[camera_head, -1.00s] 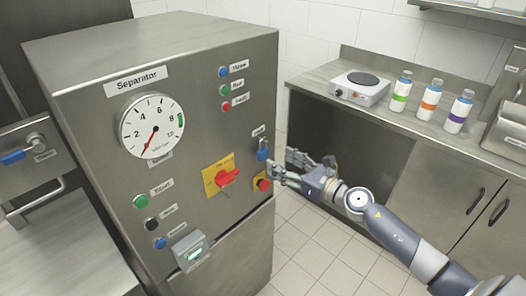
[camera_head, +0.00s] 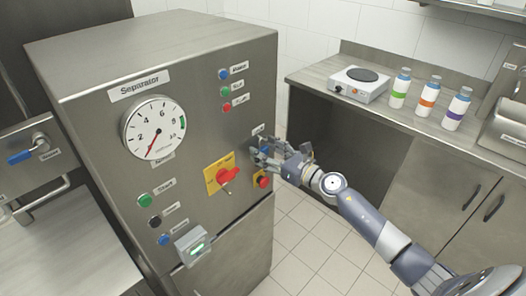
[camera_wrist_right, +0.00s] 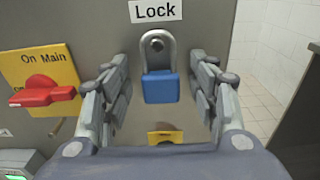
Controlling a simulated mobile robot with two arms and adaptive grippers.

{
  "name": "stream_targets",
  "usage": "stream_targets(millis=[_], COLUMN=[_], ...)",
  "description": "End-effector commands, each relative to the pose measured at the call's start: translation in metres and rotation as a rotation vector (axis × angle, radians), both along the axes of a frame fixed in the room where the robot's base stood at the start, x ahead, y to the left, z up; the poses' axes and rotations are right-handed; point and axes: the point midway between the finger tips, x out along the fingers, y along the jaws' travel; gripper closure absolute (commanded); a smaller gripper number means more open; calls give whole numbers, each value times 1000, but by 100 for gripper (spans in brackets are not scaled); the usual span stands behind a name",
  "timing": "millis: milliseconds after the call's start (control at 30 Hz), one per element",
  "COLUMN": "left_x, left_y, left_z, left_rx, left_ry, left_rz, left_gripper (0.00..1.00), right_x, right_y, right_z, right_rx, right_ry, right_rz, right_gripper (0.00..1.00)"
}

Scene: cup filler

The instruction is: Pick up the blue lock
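The blue lock (camera_wrist_right: 160,88) hangs by its grey shackle below the "Lock" label on the separator's front, in the right wrist view. My right gripper (camera_wrist_right: 162,100) is open, with one finger set on each side of the lock and visible gaps between them. In the head view my right gripper (camera_head: 262,157) is at the panel and mostly hides the lock. My left gripper is not in view.
Close by on the separator panel (camera_head: 205,130) are a red main switch on a yellow plate (camera_wrist_right: 45,92) and a red button (camera_head: 263,181). A hot plate (camera_head: 358,84) and several bottles stand on the right counter. Floor between is clear.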

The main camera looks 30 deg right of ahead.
Motion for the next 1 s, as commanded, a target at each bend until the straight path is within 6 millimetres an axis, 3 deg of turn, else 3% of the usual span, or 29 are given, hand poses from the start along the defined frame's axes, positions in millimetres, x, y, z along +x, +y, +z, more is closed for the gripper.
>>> stream_targets(millis=[33, 167, 200, 567, 767, 1000], left_x=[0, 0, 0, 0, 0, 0], left_y=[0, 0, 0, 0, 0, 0], left_z=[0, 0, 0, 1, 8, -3], left_rx=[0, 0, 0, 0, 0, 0], left_ry=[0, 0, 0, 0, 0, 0], left_rz=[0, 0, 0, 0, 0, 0], left_gripper=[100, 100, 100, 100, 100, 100], right_x=[0, 0, 0, 0, 0, -33], right_y=[0, 0, 0, -1, -1, -12], right_z=[0, 0, 0, 3, 19, 13], right_rx=[0, 0, 0, -2, -4, -3], right_ry=[0, 0, 0, -2, -4, 2], right_rz=[0, 0, 0, -1, 0, 1], right_gripper=[61, 91, 93, 94, 94, 94])
